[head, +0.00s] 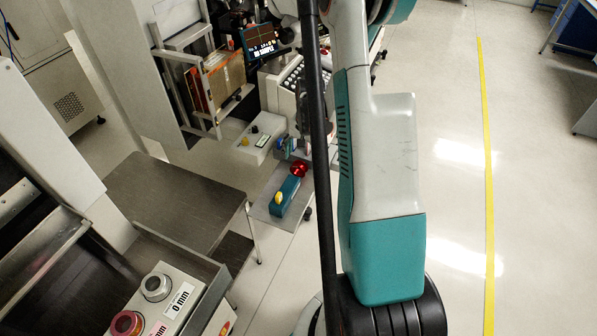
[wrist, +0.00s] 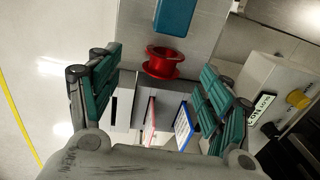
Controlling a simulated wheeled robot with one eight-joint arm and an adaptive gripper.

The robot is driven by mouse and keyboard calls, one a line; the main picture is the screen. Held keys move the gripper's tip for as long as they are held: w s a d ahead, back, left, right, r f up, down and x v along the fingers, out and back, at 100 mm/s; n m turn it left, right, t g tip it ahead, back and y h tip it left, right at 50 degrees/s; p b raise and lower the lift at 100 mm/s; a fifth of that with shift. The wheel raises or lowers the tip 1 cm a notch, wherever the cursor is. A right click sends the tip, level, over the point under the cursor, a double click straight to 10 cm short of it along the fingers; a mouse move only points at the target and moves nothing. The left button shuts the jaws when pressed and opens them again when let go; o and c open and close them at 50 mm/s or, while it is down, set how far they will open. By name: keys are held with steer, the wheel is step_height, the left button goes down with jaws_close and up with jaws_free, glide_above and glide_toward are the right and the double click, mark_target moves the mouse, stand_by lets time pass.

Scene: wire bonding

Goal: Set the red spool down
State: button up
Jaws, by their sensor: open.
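The red spool (wrist: 162,63) shows whole in the wrist view, on a light grey surface (wrist: 126,45) beside the teal block (wrist: 175,14). My gripper (wrist: 160,68) is open, with its green-padded fingers spread to the left and right. The spool shows in the gap near the fingertips, with clear space on both sides, and neither finger appears to touch it.
A white control box (head: 254,139) stands left of the spool; it also shows in the wrist view (wrist: 268,82). A machine with a screen (head: 262,42) stands behind. Open floor lies to the right.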

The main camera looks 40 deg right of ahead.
mark_target(298, 165)
steer(key=f+b, duration=0.1)
steer(key=f, duration=0.1)
steer(key=w+f+b, duration=0.1)
steer(key=f, duration=0.2)
steer(key=f+b, duration=0.1)
steer(key=f, duration=0.2)
steer(key=shift+w+a, duration=0.15)
steer(key=shift+a, duration=0.15)
steer(key=shift+c, duration=0.6)
steer(key=c, duration=1)
steer(key=shift+c, duration=0.2)
steer(key=shift+r, duration=0.15)
